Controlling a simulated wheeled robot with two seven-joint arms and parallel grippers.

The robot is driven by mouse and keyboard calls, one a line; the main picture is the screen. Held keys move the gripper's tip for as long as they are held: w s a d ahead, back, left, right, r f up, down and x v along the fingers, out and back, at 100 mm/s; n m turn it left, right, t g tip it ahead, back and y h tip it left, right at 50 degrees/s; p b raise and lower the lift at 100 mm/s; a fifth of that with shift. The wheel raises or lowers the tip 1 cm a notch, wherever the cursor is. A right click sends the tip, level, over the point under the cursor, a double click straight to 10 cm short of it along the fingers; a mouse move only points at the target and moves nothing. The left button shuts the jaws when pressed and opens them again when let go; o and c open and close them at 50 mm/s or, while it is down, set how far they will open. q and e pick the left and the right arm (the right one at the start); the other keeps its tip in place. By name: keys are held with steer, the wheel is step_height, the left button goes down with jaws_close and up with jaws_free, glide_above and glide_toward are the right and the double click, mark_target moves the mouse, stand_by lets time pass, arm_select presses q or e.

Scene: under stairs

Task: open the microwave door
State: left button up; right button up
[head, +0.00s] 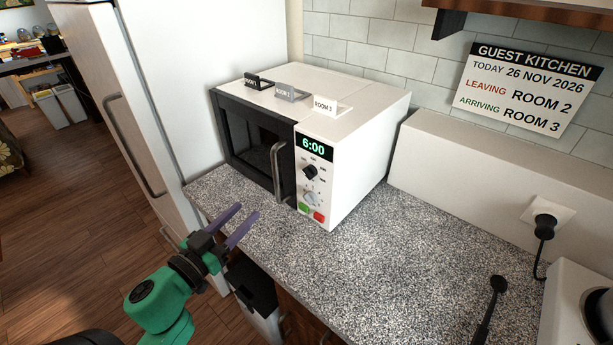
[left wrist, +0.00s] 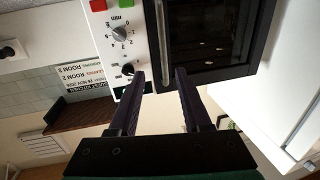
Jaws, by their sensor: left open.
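The white microwave (head: 350,150) stands on the speckled counter against the tiled wall. Its dark-framed door (head: 250,143) looks shut, with a vertical silver handle (head: 279,172) at the door's right side, next to the control panel (head: 313,180). The panel's display reads 6:00. My left gripper (head: 247,211) is open and empty, in front of and below the handle, apart from it. In the left wrist view the scene is upside down; the door (left wrist: 205,40) and panel (left wrist: 120,35) show beyond the open fingers (left wrist: 159,73). My right gripper is not in view.
Small room cards (head: 292,94) stand on the microwave. A tall white fridge (head: 160,80) is close on its left. A black utensil (head: 490,310), a plugged-in cord (head: 543,240) and a white appliance (head: 575,300) are at the right. The counter (head: 350,255) before the microwave is clear.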

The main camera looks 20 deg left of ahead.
arm_select(q)
steer(key=w+p, duration=0.1)
steer(key=w, duration=0.3)
steer(key=w+p, duration=0.1)
steer(key=w, duration=0.4)
steer(key=w+d+p, duration=0.1)
steer(key=w, duration=0.4)
steer(key=shift+w+d+r, duration=0.1)
steer(key=shift+w, duration=0.05)
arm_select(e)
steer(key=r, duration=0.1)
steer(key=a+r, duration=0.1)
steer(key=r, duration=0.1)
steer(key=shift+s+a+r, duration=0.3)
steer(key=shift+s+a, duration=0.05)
arm_select(q)
jaws_close()
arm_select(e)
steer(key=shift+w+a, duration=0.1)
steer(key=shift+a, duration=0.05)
